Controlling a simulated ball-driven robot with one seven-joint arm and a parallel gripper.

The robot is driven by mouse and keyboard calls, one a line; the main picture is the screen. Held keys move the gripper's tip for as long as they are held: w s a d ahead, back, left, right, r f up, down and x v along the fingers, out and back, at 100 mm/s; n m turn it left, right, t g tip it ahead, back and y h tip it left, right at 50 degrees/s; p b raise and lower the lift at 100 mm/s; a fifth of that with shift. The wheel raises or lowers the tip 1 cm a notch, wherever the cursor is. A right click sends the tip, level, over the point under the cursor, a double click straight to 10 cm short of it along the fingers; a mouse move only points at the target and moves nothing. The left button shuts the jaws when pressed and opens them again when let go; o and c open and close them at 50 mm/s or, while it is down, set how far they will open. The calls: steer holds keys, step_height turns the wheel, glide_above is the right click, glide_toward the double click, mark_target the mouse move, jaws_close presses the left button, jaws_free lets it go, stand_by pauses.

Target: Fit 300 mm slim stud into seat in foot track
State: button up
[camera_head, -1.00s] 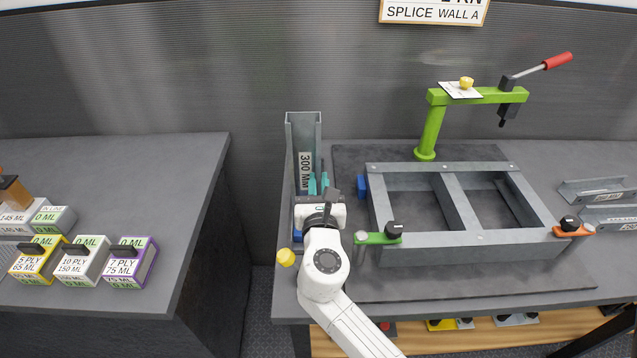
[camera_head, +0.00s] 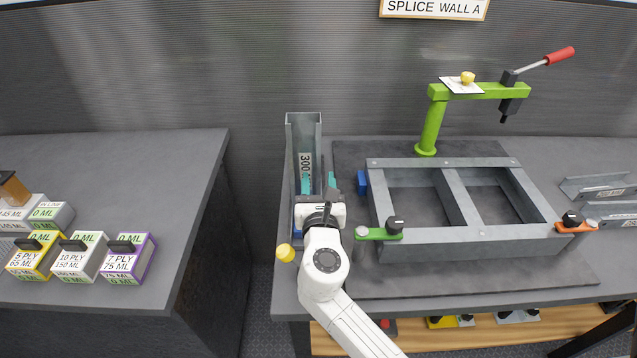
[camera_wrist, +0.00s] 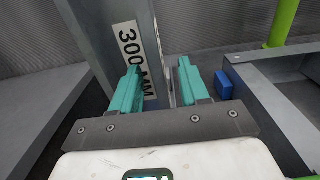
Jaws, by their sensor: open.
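The 300 mm slim stud (camera_head: 303,140) is a tall grey metal channel with a white "300 MM" label. It stands about upright at the left end of the bench, and also shows in the wrist view (camera_wrist: 112,15). My gripper (camera_head: 318,182) is open at its lower part. In the wrist view my gripper (camera_wrist: 160,85) has one teal finger in front of the label and the other just right of the stud's right edge. The stud's foot and any seat or foot track under it are hidden behind my gripper, so I cannot tell how it sits.
A grey metal frame (camera_head: 480,233) lies on a dark mat right of the stud, with a green clamp (camera_head: 378,236) and an orange clamp (camera_head: 575,226). A green press arm (camera_head: 432,125) rises behind it. A blue block (camera_head: 362,182) sits between stud and frame.

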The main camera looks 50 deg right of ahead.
steer(key=b+v, duration=0.1)
steer(key=v, duration=0.9)
steer(key=shift+s+a, duration=0.25)
steer(key=shift+a, duration=0.05)
stand_by(0.4)
